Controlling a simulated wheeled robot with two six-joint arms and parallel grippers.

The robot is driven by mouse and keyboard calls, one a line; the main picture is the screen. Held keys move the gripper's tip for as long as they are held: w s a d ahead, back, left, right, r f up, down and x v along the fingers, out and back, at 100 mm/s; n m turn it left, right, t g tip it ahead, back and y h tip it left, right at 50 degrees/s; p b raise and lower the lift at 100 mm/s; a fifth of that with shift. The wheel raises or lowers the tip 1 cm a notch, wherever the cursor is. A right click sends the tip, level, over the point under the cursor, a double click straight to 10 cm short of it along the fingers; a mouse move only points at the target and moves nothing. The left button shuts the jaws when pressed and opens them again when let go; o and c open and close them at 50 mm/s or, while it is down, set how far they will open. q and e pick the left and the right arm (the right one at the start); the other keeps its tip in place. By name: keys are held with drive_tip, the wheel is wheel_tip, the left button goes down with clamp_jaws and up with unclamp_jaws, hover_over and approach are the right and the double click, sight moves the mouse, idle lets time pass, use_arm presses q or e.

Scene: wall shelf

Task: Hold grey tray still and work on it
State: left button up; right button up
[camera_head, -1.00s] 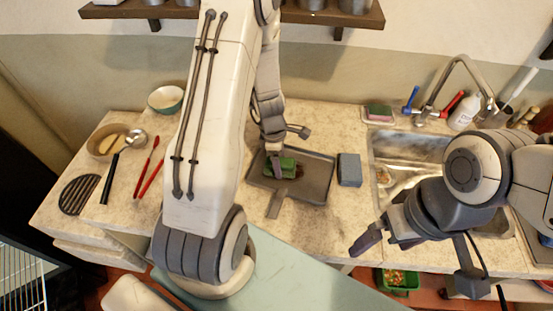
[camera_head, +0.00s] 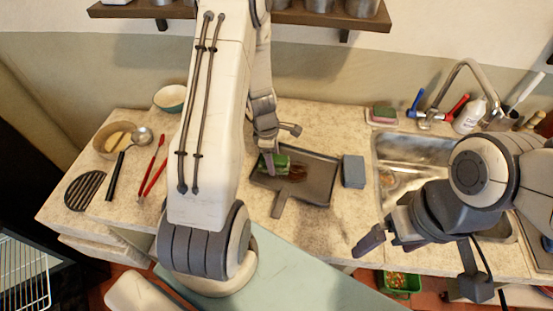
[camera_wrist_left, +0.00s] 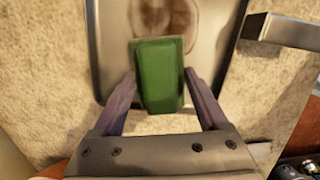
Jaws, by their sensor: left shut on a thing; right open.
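The grey tray (camera_head: 322,190) lies flat on the counter, its handle pointing toward me; a dark brown stain (camera_head: 298,173) marks its surface. My left gripper (camera_head: 270,168) is over the tray's left part, shut on a green sponge (camera_head: 282,160). In the left wrist view the sponge (camera_wrist_left: 160,75) sits between the two fingers, over the tray (camera_wrist_left: 112,50) and beside the stain (camera_wrist_left: 170,15). Whether the sponge presses on the tray is hard to tell. My right gripper (camera_head: 378,238) is open and empty, in front of the sink, apart from the tray.
A blue-grey block (camera_head: 353,171) stands just right of the tray. The sink (camera_head: 410,155) with its faucet (camera_head: 455,80) is further right. A shelf (camera_head: 300,16) hangs above.

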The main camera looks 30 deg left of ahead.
sight(275, 158)
use_arm(q)
drive_tip(key=shift+r+p, duration=3)
wheel_tip(275, 158, up, 3)
drive_tip(key=p, duration=0.3)
